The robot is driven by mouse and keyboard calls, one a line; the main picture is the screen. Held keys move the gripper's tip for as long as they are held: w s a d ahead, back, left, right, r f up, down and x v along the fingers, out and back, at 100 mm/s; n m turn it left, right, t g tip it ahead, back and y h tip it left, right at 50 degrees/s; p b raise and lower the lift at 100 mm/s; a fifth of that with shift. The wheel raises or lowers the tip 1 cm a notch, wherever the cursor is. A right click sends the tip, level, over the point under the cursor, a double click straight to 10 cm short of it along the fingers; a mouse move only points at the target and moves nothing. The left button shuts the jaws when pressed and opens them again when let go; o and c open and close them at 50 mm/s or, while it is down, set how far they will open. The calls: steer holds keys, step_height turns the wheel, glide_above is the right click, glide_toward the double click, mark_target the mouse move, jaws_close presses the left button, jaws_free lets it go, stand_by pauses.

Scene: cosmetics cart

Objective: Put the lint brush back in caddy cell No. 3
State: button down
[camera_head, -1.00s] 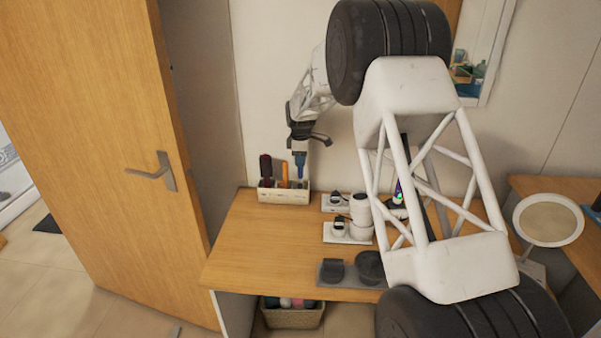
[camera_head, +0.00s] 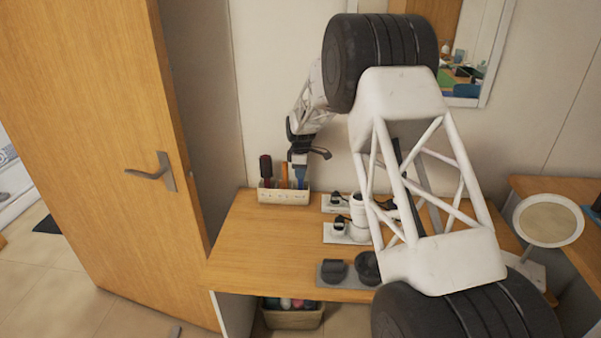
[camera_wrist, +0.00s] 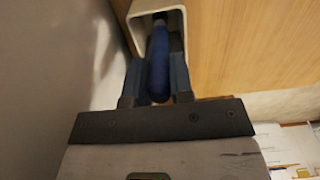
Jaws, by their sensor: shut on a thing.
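The lint brush, seen as a blue handle, is held in my gripper (camera_head: 300,165) and shows in the wrist view (camera_wrist: 159,62) between the two fingers. The white caddy (camera_head: 284,197) stands at the back left of the wooden table. The brush points down into the caddy's right end, and its lower part is hidden behind the front wall. In the wrist view, the pale rim of a cell (camera_wrist: 180,18) surrounds its far end. The cell numbers are too small to read.
A dark red brush (camera_head: 265,168) and an orange-handled item (camera_head: 284,174) stand in the caddy, left of my gripper. White charging pads (camera_head: 345,233) and a grey tray (camera_head: 330,283) lie to the right and front. The table's left front is clear.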

steer(key=shift+f, duration=0.15)
steer(key=c, duration=1)
jaws_free()
steer(key=shift+r, duration=0.2)
step_height(320, 180, up, 12)
stand_by(0.5)
